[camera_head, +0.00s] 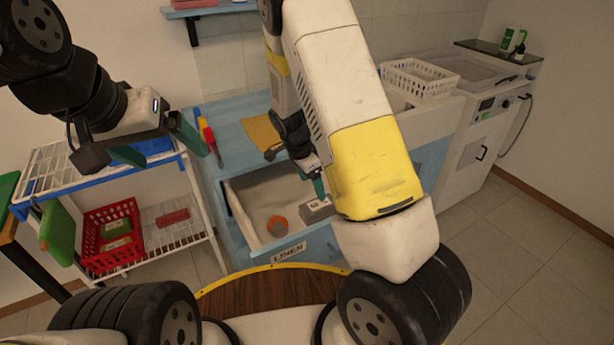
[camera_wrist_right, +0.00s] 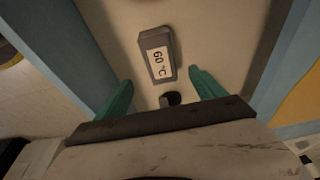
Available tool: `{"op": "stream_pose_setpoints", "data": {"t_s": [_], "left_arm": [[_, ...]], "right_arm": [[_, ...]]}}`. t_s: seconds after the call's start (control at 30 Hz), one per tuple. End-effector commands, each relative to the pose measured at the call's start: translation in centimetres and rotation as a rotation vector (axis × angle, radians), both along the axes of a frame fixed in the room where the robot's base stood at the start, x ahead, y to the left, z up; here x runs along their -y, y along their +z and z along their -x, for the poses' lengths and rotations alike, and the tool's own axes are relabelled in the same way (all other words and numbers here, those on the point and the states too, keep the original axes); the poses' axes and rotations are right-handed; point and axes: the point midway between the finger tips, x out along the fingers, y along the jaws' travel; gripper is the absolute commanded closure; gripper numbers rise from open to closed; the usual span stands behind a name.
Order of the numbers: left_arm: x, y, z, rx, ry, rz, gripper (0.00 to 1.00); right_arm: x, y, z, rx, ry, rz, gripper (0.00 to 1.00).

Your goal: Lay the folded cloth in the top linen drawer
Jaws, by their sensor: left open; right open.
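A folded yellow-orange cloth (camera_head: 262,133) lies on the blue counter behind the drawer. The linen drawer (camera_head: 290,251), labelled LINEN, is pulled open. Inside it are an orange ring-like item (camera_head: 277,226) and a grey block (camera_head: 318,212). In the right wrist view the block (camera_wrist_right: 157,55) shows a "60 °C" label. My right gripper (camera_head: 319,188) is over the open drawer, its open fingers (camera_wrist_right: 162,92) pointing down near the block, with nothing between them that I can see held. My left gripper (camera_head: 160,145) is open and empty, above the white rack at left.
A white wire rack (camera_head: 160,240) at left holds a red basket (camera_head: 112,235). Red and yellow-handled items (camera_head: 208,135) lie on the counter's left edge. A white basket (camera_head: 418,80) stands at the back right. My right arm hides part of the counter.

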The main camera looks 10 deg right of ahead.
Motion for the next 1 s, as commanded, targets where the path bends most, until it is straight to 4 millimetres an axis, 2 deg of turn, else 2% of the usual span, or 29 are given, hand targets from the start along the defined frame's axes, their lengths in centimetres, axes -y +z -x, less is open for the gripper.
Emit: {"op": "stream_pose_setpoints", "data": {"t_s": [0.1,0.27,0.37,0.47,0.67,0.8,1.0], "left_arm": [[0.0,0.0,0.0,0.000,0.000,0.000,0.11],[0.0,0.0,0.0,0.000,0.000,0.000,0.11],[0.0,0.0,0.0,0.000,0.000,0.000,0.11],[0.0,0.0,0.0,0.000,0.000,0.000,0.11],[0.0,0.0,0.0,0.000,0.000,0.000,0.11],[0.0,0.0,0.0,0.000,0.000,0.000,0.11],[0.0,0.0,0.0,0.000,0.000,0.000,0.11]], "right_arm": [[-0.4,1.7,0.1,0.002,0.001,0.000,0.21],[-0.6,3.0,0.3,0.000,0.006,-0.007,0.21],[-0.7,4.9,0.9,0.000,0.045,-0.044,0.21],[-0.7,8.2,2.1,0.004,0.133,-0.106,0.21],[-0.3,16.5,6.3,0.062,0.411,-0.219,0.21],[0.0,21.6,10.2,0.135,0.630,-0.243,0.21],[0.6,27.2,16.4,0.257,0.947,-0.177,0.21]]}}
